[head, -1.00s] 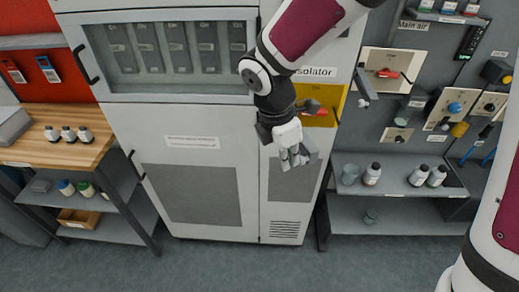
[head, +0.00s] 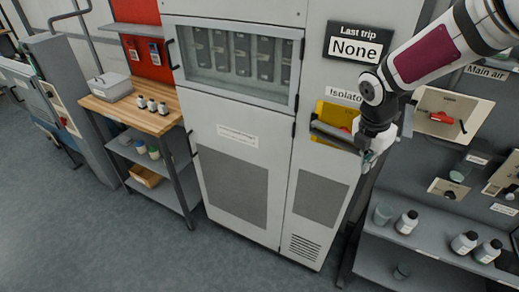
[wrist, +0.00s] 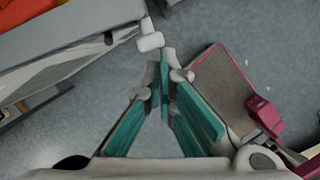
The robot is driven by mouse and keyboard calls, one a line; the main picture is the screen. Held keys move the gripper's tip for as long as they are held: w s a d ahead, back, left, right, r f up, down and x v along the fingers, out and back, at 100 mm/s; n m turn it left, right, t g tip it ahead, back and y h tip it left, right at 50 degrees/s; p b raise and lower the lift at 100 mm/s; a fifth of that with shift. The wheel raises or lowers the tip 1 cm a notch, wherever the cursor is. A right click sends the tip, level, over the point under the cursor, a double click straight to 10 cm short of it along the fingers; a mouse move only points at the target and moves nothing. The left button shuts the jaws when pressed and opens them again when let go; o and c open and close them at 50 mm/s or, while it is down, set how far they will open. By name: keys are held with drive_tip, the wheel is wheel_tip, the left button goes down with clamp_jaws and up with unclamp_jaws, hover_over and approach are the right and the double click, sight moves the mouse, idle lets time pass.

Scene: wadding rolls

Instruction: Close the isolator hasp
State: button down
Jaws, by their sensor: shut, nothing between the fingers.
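The isolator's yellow plate (head: 338,112) is on the upper right of the pale cabinet, under the "Isolator" label. A grey bar-like flap (head: 335,134), which looks like the hasp, stands out across the plate's lower part; whether it touches the plate is unclear. The red handle behind is mostly hidden. My gripper (head: 368,160) is at the flap's right end, by the cabinet's right edge, pointing down. In the wrist view my gripper (wrist: 165,62) is shut and empty, its teal-padded fingers together. A small pale knob (wrist: 150,42) at a grey panel's end is close to the tips; contact cannot be told.
A grey shelf unit (head: 425,258) with bottles and a beaker (head: 383,213) stands right of the cabinet, below my gripper. The main-air panel (head: 447,113) is right of my arm. A wooden bench (head: 150,118) stands at left. The floor in front is clear.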

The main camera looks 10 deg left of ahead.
drive_tip(key=shift+w+d, duration=1.55)
drive_tip(key=shift+w, duration=0.3)
